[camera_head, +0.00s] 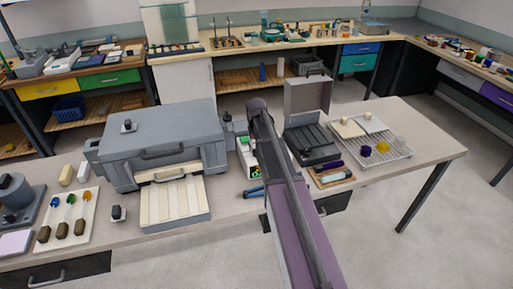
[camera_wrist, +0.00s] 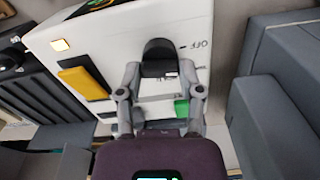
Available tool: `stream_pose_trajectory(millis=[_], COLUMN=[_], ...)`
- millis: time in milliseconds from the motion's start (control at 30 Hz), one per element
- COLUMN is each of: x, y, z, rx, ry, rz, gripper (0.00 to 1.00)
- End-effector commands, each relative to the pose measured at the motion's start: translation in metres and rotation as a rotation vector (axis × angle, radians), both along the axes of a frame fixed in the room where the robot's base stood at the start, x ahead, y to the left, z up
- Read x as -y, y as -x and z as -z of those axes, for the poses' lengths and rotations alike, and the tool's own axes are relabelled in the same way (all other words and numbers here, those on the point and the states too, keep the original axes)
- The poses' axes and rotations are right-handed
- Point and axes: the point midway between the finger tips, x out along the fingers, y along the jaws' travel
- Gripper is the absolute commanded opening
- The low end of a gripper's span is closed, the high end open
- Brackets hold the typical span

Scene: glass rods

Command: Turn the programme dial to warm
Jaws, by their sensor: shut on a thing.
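In the wrist view, the programme dial (camera_wrist: 160,48) is a black knob on the face of a white control box (camera_wrist: 110,30). My gripper (camera_wrist: 160,70) is shut on the dial, one finger on each side of it. The word OFF is printed to the right of the dial. Other marks around it are small or hidden by the fingers, and I cannot read warm. In the head view, the white control box (camera_head: 244,150) stands on the bench, partly behind my arm. The dial and my fingertips are hidden there.
A large grey kiln (camera_head: 160,133) stands close on the left. An open dark case (camera_head: 312,143) and a wire rack (camera_head: 385,150) are on the right.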

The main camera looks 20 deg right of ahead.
Motion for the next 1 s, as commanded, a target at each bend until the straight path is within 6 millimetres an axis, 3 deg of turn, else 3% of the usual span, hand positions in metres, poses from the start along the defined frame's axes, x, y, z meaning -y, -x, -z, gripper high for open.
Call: stream_pose_trajectory(millis=[600,1000], x=[-0.0008,-0.0007], y=[0.0011,0.0013], z=[0.0005,0.0005], rx=[-0.002,-0.003], ry=[-0.002,-0.001], rz=[0.488,0.628], gripper=[0.01,0.01])
